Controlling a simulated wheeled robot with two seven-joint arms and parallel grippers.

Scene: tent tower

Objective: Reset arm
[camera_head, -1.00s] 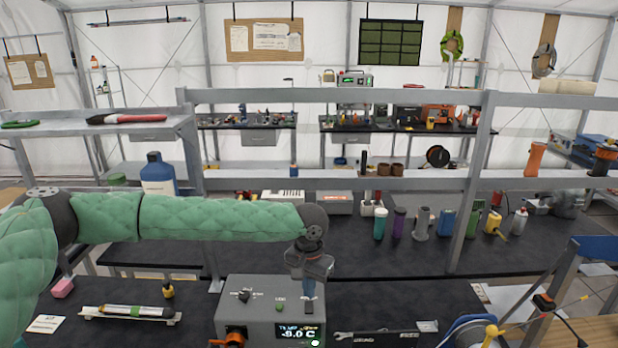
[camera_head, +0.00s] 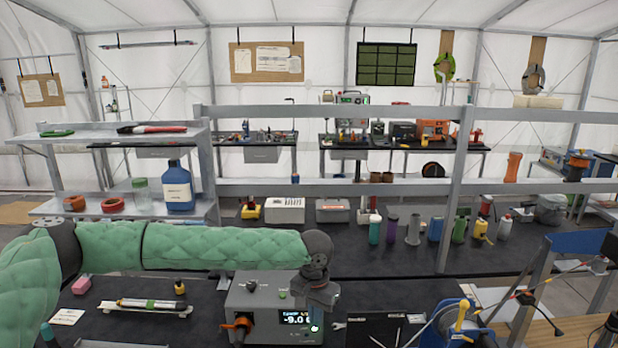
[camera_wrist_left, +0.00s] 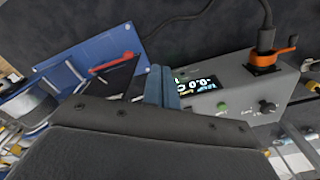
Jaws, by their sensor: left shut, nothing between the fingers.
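My left arm, in a green padded sleeve, reaches in from the left in the head view. Its gripper (camera_head: 316,318) points down at the right end of a grey control box (camera_head: 262,308) and partly covers the box's lit display, which reads about -9.0. The fingers are shut and empty. In the left wrist view the closed blue-grey fingers (camera_wrist_left: 161,88) show beside the same grey box (camera_wrist_left: 235,85), its display and an orange lever (camera_wrist_left: 272,57). I cannot tell whether the fingertips touch the box. My right gripper is not in view.
A tube on a white tray (camera_head: 145,307), a pink block (camera_head: 81,285) and a small yellow-capped bottle (camera_head: 180,287) lie left of the box. A tool panel (camera_head: 375,330) and a blue reel (camera_head: 462,325) are on the right. A shelf frame (camera_head: 350,186) stands behind.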

